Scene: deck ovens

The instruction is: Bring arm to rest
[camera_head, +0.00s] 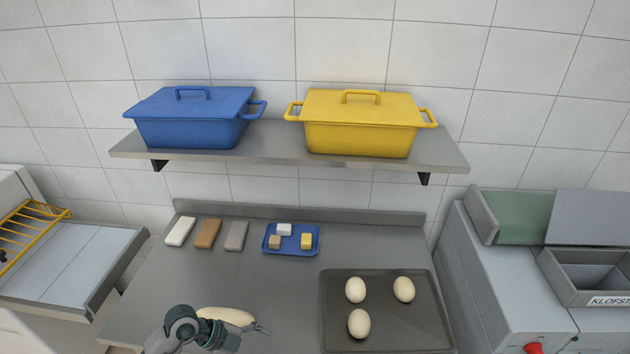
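My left arm enters at the bottom left of the head view. Its gripper (262,328) is low over the steel table (285,285), at the right end of a pale, long dough piece (226,316). The arm hides part of this dough piece, and I cannot tell whether the gripper touches it. The fingers are too small in the picture to tell whether they are open or shut. My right gripper is not in view.
A dark tray (385,290) with three pale dough balls lies right of the gripper. A small blue tray (291,249) with three small blocks and three bars (207,233) lie farther back. A shelf (275,152) above holds a blue pot (192,117) and a yellow pot (361,123).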

